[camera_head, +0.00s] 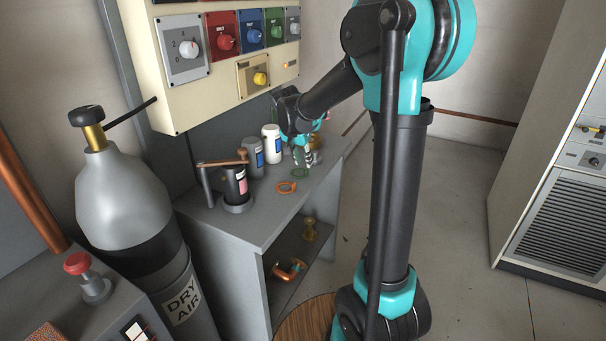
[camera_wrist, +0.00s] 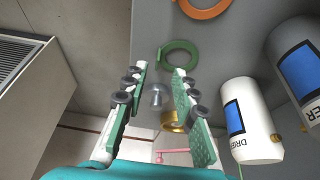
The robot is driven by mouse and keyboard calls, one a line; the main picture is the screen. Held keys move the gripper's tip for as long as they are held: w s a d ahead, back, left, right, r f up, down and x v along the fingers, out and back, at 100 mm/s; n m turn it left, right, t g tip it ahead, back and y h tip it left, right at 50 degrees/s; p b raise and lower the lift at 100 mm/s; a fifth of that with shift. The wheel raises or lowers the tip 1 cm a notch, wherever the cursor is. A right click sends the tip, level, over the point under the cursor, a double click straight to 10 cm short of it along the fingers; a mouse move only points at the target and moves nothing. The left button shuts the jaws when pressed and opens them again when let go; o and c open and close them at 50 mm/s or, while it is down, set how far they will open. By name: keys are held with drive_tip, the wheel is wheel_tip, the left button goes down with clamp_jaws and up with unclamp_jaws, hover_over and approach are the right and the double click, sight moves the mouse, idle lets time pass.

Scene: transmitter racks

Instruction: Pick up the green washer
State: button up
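The green washer (camera_wrist: 164,60) is a flat ring with a small tab, lying on the grey shelf top just beyond my fingertips in the wrist view. It also shows as a small green ring (camera_head: 300,173) below my gripper in the head view. My gripper (camera_wrist: 159,72) is open, its two green-padded fingers spread with nothing held between them. The washer lies ahead of the fingertips and slightly right of their middle. In the head view my gripper (camera_head: 303,158) points down over the shelf top; the gap to the washer is hard to judge.
An orange ring (camera_head: 287,187) lies close to the washer. A white drier bottle (camera_wrist: 251,122) and a grey bottle (camera_wrist: 302,60) stand right of my fingers in the wrist view. A brass part (camera_wrist: 173,122) shows behind the fingers. The control panel (camera_head: 200,101) hangs above the shelf.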

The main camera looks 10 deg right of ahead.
sight(300, 170)
drive_tip(key=x, duration=0.5)
drive_tip(key=shift+d, duration=0.2)
clamp_jaws()
